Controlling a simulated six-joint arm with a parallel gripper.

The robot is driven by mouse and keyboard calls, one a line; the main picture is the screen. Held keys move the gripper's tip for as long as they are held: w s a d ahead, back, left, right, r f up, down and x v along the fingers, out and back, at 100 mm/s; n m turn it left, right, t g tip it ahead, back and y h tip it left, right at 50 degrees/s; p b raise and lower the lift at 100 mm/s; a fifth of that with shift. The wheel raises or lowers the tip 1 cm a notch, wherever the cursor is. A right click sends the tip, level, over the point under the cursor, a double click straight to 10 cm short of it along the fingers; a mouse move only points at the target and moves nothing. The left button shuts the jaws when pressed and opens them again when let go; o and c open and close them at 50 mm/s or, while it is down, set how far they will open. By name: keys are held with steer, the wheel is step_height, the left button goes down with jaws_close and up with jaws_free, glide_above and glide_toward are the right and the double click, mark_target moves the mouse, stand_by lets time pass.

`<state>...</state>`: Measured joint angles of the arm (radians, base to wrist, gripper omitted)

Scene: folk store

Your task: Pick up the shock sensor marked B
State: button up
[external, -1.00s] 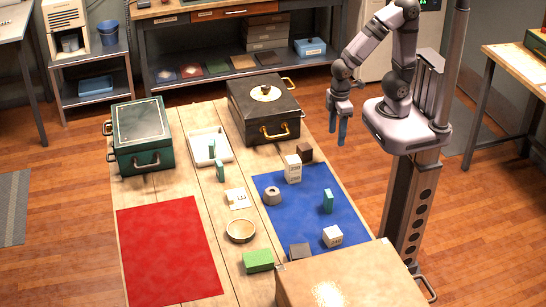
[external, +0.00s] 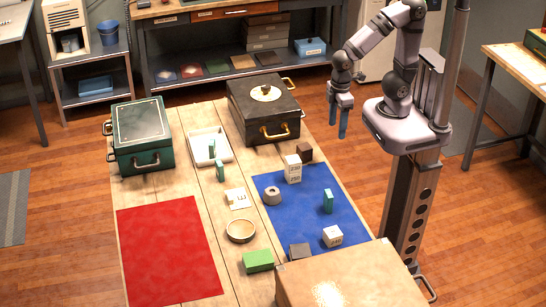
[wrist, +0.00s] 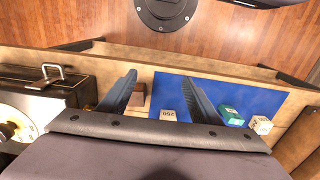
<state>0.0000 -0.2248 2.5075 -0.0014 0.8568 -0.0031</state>
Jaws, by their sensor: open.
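I cannot read a letter B on anything, so I cannot tell which piece is the shock sensor marked B. Small upright teal blocks are candidates by look only. One teal block (external: 328,201) stands on the blue mat (external: 300,225); a teal-green block with a pale label (wrist: 231,115) lies over the blue in the wrist view. Another teal block (external: 220,171) stands beside the white tray (external: 225,155), and one more (external: 211,147) is in the tray. My gripper (external: 338,114) is open and empty, raised beyond the table's right edge, apart from everything. Its fingers (wrist: 159,78) show spread in the wrist view.
The red mat (external: 168,250) is clear.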

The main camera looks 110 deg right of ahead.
steer(key=w+d+t+b, duration=0.15)
steer(key=w+t, duration=0.35)
steer(key=w, duration=0.7)
steer(key=w+d+r+n+t+y+b, duration=0.1)
steer(key=w+t+b, duration=0.25)
steer(key=w, duration=0.85)
steer(key=w+d+t+b, duration=0.2)
steer(key=w+t, duration=0.3)
steer(key=w, duration=0.7)
glide_toward(219, 162)
steer(key=w, duration=0.3)
steer(key=shift+s+f, duration=0.1)
steer(key=shift+f, duration=0.5)
steer(key=shift+f+p+x, duration=0.2)
steer(key=shift+p+x, duration=0.4)
steer(key=shift+x, duration=1.25)
steer(key=shift+f+p+x, duration=0.15)
steer(key=shift+p+x, duration=0.45)
steer(key=shift+x, duration=1.2)
steer(key=shift+s+a, duration=0.15)
steer(key=shift+a, duration=0.05)
steer(key=shift+c, duration=0.6)
steer(key=c, duration=1.1)
